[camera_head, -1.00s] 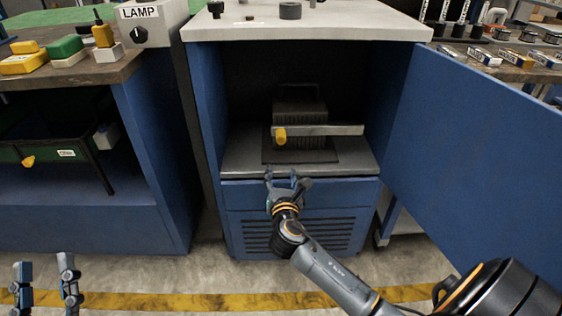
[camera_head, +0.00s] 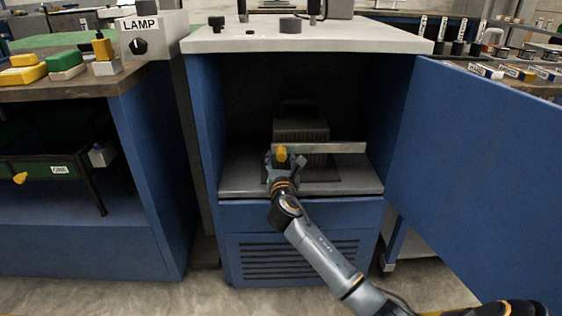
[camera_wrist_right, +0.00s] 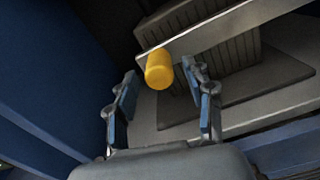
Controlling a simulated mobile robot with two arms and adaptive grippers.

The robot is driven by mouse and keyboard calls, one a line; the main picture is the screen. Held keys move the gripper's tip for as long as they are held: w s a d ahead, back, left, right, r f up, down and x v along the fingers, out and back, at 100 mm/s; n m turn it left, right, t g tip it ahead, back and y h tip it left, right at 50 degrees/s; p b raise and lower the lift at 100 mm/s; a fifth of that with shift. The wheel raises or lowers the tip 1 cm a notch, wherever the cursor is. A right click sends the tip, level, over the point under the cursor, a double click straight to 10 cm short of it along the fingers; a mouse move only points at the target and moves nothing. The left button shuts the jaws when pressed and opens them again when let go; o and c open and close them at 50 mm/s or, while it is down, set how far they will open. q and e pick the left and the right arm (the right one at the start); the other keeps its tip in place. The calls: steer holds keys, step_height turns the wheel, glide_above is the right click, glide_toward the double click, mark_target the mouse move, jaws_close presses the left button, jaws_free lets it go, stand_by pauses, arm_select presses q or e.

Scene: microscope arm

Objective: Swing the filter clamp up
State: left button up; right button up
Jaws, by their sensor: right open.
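The filter clamp is a flat grey bar (camera_head: 335,147) lying about level across the front of a ribbed grey block inside the open blue cabinet. A yellow knob (camera_head: 282,154) sits at its left end. In the right wrist view the yellow knob (camera_wrist_right: 159,70) is just beyond and between my fingertips, and the bar (camera_wrist_right: 215,30) runs up to the right. My right gripper (camera_head: 281,166) is open at the knob, one finger on either side; contact cannot be told. My left gripper is not in view.
The ribbed block (camera_head: 301,130) stands on a dark mat on the cabinet's grey shelf (camera_head: 240,180). The blue door (camera_head: 480,165) stands open at the right. The cabinet's left wall (camera_head: 206,125) is near. A lamp switch box (camera_head: 148,38) is at upper left.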

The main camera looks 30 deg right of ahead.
steer(key=shift+x, duration=1.1)
jaws_close()
